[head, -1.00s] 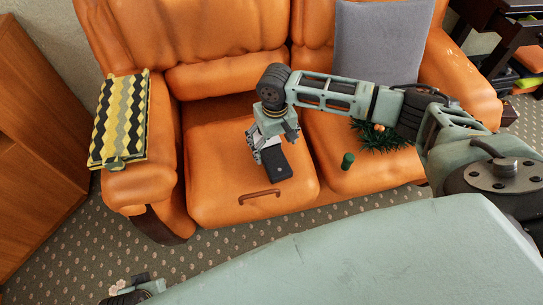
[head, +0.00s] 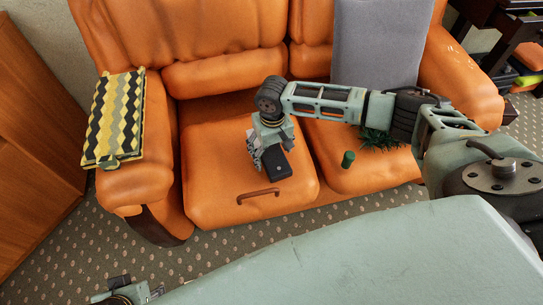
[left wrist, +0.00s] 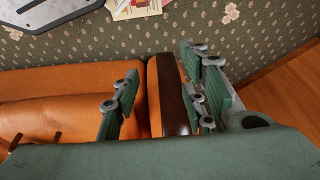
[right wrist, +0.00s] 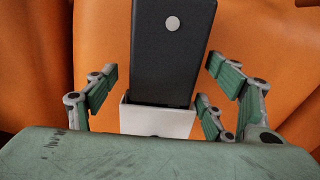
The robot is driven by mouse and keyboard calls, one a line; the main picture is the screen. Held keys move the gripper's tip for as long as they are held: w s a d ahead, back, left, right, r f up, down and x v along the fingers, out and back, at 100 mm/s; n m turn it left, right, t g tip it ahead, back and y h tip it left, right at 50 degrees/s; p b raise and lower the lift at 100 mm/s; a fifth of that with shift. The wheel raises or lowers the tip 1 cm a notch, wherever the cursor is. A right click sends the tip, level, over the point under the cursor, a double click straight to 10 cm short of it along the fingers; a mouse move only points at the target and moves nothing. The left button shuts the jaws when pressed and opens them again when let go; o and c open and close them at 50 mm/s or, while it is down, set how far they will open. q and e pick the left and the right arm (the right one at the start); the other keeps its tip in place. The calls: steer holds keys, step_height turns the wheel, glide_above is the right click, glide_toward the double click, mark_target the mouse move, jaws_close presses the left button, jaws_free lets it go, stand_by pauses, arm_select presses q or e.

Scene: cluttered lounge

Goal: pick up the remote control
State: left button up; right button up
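The remote control is a dark, flat bar (head: 284,165) on the orange sofa's left seat cushion. In the right wrist view its black body (right wrist: 172,60) has a pale round button and a white end (right wrist: 157,119) nearest me. My right gripper (head: 264,155) is over its far end in the head view. In the right wrist view the right gripper (right wrist: 160,88) is open, with fingers spread on both sides of the remote and gaps between. My left gripper (left wrist: 160,95) is open and empty, above the sofa arm in its wrist view; part of it shows low left in the head view.
A brown handle-shaped object (head: 258,193) lies at the seat's front. A zigzag-patterned box or cushion (head: 116,120) rests on the left armrest.

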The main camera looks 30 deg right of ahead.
steer(key=c, duration=1)
steer(key=shift+o, duration=0.2)
